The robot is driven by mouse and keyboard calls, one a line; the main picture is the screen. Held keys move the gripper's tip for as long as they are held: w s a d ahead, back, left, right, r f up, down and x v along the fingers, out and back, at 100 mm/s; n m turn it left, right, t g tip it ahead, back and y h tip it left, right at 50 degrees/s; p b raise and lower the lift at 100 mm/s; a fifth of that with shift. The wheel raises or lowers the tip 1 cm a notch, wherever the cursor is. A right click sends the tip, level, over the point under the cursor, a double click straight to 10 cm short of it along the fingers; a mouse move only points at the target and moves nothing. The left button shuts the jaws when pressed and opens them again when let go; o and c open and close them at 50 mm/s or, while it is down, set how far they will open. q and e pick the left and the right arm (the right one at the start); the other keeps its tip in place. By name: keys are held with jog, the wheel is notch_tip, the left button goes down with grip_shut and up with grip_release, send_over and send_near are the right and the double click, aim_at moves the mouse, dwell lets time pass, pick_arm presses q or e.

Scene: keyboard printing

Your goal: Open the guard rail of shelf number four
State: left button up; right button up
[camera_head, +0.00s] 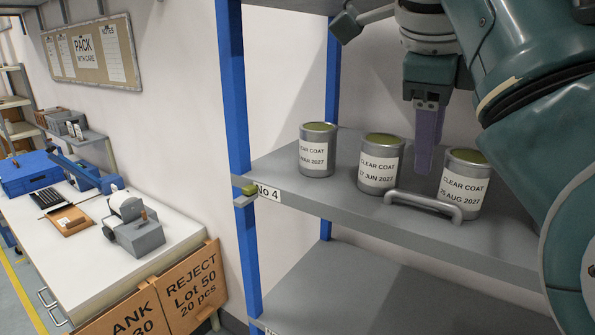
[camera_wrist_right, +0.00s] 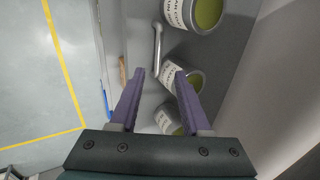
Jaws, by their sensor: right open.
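Shelf number four (camera_head: 340,188) carries a "No 4" label (camera_head: 268,193) at the left of its front edge. A grey U-shaped handle (camera_head: 424,204) sits along that edge and also shows in the right wrist view (camera_wrist_right: 154,50). I cannot tell where the guard rail separates from the shelf edge. A small green-topped piece (camera_head: 247,191) sits by the blue post. My right gripper (camera_head: 425,168), with purple fingers, is open and empty above the shelf, behind the handle and near the cans. Its fingers also show in the right wrist view (camera_wrist_right: 160,72). My left gripper is not in view.
Three "Clear coat" cans stand on the shelf: left (camera_head: 317,150), middle (camera_head: 380,163) and right (camera_head: 464,184). Blue posts (camera_head: 237,110) frame the rack. A lower shelf (camera_head: 390,290) looks empty. A white bench (camera_head: 165,243) and brown signs (camera_head: 190,288) stand left.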

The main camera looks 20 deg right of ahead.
aim_at(424, 198)
jog(key=x, duration=0.9)
jog(key=shift+s+f, duration=0.1)
grip_shut()
dwell(1.2)
